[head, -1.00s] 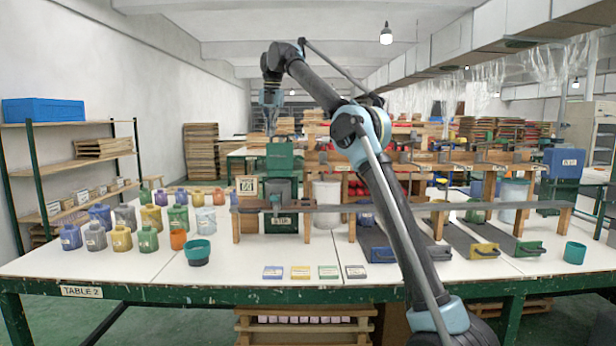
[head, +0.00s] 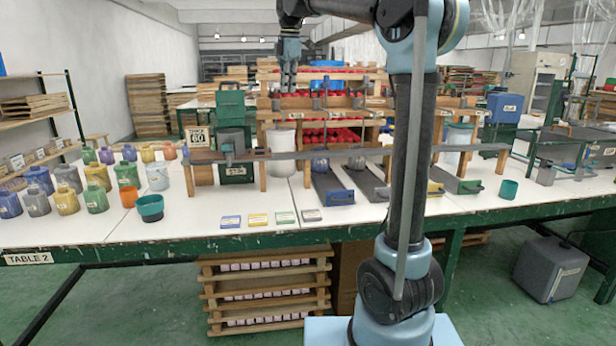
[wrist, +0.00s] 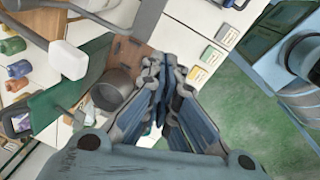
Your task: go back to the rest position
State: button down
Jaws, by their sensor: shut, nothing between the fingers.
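My gripper (head: 289,80) hangs at the end of my raised arm in the head view, above the table's back part, in front of the wooden rack with red items. It also shows in the wrist view (wrist: 160,95), where its fingers are together and hold nothing. My arm rises from my base at the front of the table and bends over at the top. In the wrist view the green machine and a grey cylinder lie below and left of the fingers.
The white table (head: 270,195) has a green front edge. Several paint jars (head: 96,175) stand on its left. Small coloured cards (head: 257,220) lie near the front. A teal cup (head: 508,189) stands right. A grey container (head: 550,268) sits on the floor.

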jog(key=s+d+f+m, duration=0.6)
jog(key=s+d+f, duration=0.25)
jog(key=d, duration=0.25)
jog(key=s+d+f+m, duration=0.5)
jog(key=s+f, duration=0.4)
jog(key=f, duration=0.2)
jog(key=s+d+f+m, duration=0.5)
jog(key=s+f, duration=0.4)
jog(key=f, duration=0.2)
jog(key=s+d+f+m, duration=0.5)
jog(key=s+f, duration=0.4)
jog(key=f, duration=0.2)
jog(key=shift+s+m+t+h, duration=0.15)
jog(key=shift+m+t+h, duration=0.25)
jog(key=shift+m, duration=0.3)
jog(key=shift+s, duration=0.15)
